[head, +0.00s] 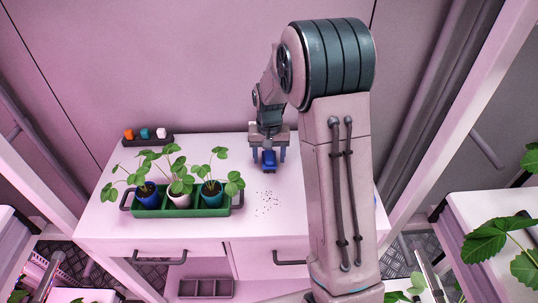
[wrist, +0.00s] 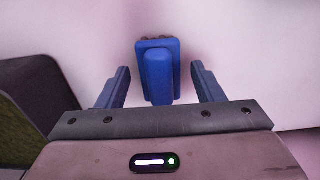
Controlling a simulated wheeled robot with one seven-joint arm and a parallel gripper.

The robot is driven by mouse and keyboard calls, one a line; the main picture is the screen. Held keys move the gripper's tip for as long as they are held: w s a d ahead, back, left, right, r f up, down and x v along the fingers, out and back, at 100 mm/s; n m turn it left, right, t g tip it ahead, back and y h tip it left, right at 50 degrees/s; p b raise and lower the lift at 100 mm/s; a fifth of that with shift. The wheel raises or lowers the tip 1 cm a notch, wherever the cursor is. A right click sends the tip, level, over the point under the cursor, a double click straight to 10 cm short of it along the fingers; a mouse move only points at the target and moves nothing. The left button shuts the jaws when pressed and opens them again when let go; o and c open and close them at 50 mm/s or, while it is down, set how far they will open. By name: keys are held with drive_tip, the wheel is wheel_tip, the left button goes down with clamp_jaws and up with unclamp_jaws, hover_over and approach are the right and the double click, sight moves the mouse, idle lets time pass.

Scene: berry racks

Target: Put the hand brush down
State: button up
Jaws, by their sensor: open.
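The hand brush (wrist: 158,73) is blue, with a sliver of dark bristles at its far end in the wrist view. It is on or close to the white table top (head: 255,222); the frames do not settle which. My gripper (wrist: 160,84) is open, with one blue finger on each side of the brush and a clear gap to both. In the head view the brush (head: 269,160) shows below my gripper (head: 267,152), near the middle of the table. My arm hides part of the table's right side.
A green tray (head: 181,212) with three potted plants stands at the left of the table. A dark holder (head: 147,140) with orange, teal and white pieces is behind it. Dark crumbs (head: 267,204) lie in front of the brush. White rack posts flank the table.

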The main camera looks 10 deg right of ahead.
sight(269, 154)
wheel_tip(269, 154, up, 12)
drive_tip(key=s+r+n+t, duration=0.2)
drive_tip(key=s+t, duration=0.1)
drive_tip(key=s, duration=2.2)
drive_tip(key=shift+s+b, duration=0.15)
drive_tip(key=shift+b, duration=0.2)
